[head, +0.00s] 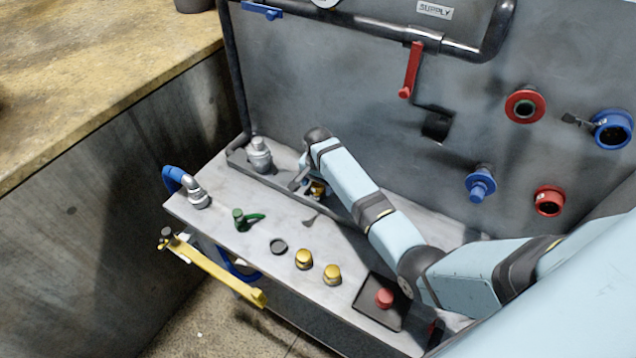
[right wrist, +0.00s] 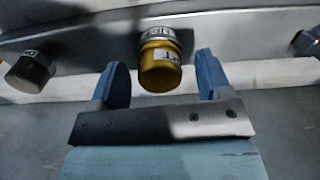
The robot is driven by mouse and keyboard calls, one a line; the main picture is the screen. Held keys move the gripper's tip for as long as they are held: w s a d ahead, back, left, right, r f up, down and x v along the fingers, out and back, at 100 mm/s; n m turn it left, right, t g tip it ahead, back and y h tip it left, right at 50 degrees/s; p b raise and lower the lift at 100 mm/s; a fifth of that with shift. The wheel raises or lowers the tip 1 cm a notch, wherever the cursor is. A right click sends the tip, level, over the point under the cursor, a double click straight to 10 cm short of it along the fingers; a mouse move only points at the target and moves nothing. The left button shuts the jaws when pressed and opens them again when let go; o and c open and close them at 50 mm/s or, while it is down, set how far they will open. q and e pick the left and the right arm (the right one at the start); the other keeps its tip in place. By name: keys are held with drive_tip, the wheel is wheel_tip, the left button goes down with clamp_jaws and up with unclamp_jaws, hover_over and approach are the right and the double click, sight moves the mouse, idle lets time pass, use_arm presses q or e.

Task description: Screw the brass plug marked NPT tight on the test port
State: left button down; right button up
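My right gripper (head: 308,186) is at the grey strip along the back of the bench, partly hidden by its own arm. In the right wrist view it is open (right wrist: 160,70), one blue finger on each side of a brass plug (right wrist: 160,68) with a visible gap on both sides. The plug has a partly readable dark marking and meets a grey metal collar with lettering; I cannot tell how tightly. A bit of brass (head: 318,190) shows beside the gripper in the head view. Two more brass caps (head: 303,260) (head: 332,275) stand on the bench. My left gripper is out of view.
A grey fitting (head: 260,156) stands left of the gripper. A green-handled valve (head: 245,218), a dark ring (head: 279,246) and a red button (head: 384,298) are on the bench. A red lever (head: 411,70) hangs on the panel behind. A dark cap (right wrist: 30,72) sits left of the plug.

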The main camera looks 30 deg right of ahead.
drive_tip(key=shift+c, duration=0.5)
drive_tip(key=n, duration=2)
drive_tip(key=shift+n, duration=0.4)
drive_tip(key=c, duration=1)
drive_tip(key=m, duration=0.5)
